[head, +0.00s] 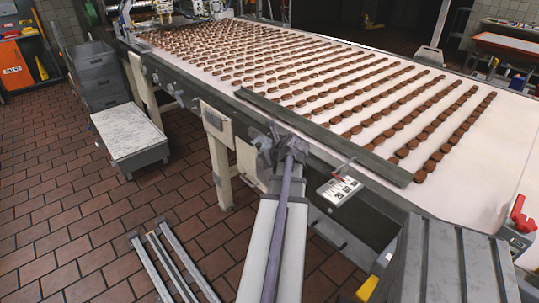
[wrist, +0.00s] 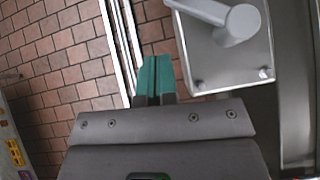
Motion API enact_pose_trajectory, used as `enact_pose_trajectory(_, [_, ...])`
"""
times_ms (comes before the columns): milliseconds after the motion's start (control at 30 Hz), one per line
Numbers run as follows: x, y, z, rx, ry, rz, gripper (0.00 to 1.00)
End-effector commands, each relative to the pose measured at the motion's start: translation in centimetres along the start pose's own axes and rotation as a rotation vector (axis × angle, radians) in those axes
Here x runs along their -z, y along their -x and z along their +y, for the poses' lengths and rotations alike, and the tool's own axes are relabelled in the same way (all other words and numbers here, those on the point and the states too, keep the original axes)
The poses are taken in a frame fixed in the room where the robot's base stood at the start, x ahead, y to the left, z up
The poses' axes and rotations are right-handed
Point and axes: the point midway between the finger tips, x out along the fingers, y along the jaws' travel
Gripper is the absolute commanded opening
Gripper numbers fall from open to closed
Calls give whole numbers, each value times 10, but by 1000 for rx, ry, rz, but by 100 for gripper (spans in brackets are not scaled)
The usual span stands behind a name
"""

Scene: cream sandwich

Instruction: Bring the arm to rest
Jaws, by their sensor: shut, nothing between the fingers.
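My gripper (wrist: 154,77) shows in the wrist view with its two teal fingers together, shut and empty. Brown floor tiles lie beyond the fingertips, and nothing touches them. I cannot make out my gripper in the head view.
A white conveyor belt (head: 487,172) with many rows of brown round biscuits runs across the head view. Grey crates (head: 95,75) and a low box (head: 128,133) stand left of it. Metal rails (head: 163,262) lie on the tiled floor (head: 75,210). An orange cabinet (head: 14,66) stands far left.

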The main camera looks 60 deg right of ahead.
Motion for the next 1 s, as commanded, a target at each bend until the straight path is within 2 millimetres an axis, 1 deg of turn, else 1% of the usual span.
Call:
enact_pose_trajectory(33, [-8,24,7,1,-1,0,0])
enact_pose_trajectory(100, [-11,45,15,1,-2,0,0])
enact_pose_trajectory(200, [-12,71,24,2,-2,0,0])
enact_pose_trajectory(300, [-12,88,31,1,-1,0,0])
enact_pose_trajectory(400, [-10,93,34,0,0,0,0])
enact_pose_trajectory(667, [-8,91,34,0,21,0,0])
enact_pose_trajectory(767, [-6,91,36,-12,161,11,0])
enact_pose_trajectory(833, [0,92,38,-34,348,44,0])
enact_pose_trajectory(933, [16,94,42,-89,688,117,0])
enact_pose_trajectory(967, [20,93,46,-117,800,138,0])
enact_pose_trajectory(1000, [22,90,56,-165,957,162,0])
